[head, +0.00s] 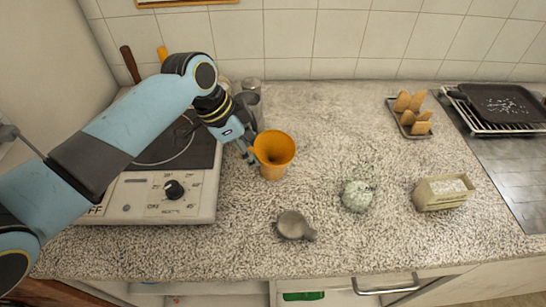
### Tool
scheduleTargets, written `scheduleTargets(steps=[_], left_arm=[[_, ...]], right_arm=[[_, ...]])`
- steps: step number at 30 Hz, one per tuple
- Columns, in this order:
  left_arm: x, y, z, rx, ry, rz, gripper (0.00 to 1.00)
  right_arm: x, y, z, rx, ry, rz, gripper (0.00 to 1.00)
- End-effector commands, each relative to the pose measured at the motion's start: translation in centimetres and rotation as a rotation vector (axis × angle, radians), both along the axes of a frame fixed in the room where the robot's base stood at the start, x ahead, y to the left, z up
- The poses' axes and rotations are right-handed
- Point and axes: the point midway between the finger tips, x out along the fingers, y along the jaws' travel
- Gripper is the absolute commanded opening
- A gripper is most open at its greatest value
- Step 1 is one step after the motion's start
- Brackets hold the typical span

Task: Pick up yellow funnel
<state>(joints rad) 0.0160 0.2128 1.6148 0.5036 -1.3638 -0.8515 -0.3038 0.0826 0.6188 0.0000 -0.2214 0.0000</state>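The yellow-orange funnel (274,152) stands on the speckled counter with its wide mouth up, right of the hot plate. My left gripper (249,154) reaches in from the left and is right at the funnel's left rim. Its fingers are small and partly hidden, so I cannot tell whether they touch or grip the funnel. My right gripper is not in view.
A hot plate (148,197) lies under my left arm. A grey cup-like item (293,225), a pale round object (358,196) and a beige box (444,193) stand on the counter (330,120). A toast rack (409,116) and a black pan (500,103) are at the right.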

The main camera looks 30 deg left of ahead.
Motion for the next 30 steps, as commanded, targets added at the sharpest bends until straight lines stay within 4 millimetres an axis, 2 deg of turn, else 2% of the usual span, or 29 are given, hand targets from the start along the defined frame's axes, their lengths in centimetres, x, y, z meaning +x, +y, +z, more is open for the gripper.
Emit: scheduleTargets(steps=[1,6,21,26,30], left_arm=[[0.0,0.0,0.0,-0.001,0.001,0.0,0.19],[0.0,0.0,0.0,-0.001,0.001,0.0,0.0],[0.0,0.0,0.2,0.0,-0.001,0.0,0.0],[0.1,0.0,2.3,0.001,-0.004,-0.002,0.0],[0.1,0.0,5.3,0.001,-0.004,-0.002,0.0]], right_arm=[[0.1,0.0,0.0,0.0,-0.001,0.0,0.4],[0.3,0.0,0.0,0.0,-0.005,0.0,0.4],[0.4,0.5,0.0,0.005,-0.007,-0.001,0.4],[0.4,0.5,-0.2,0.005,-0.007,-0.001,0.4],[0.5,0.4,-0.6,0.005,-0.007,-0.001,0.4]])
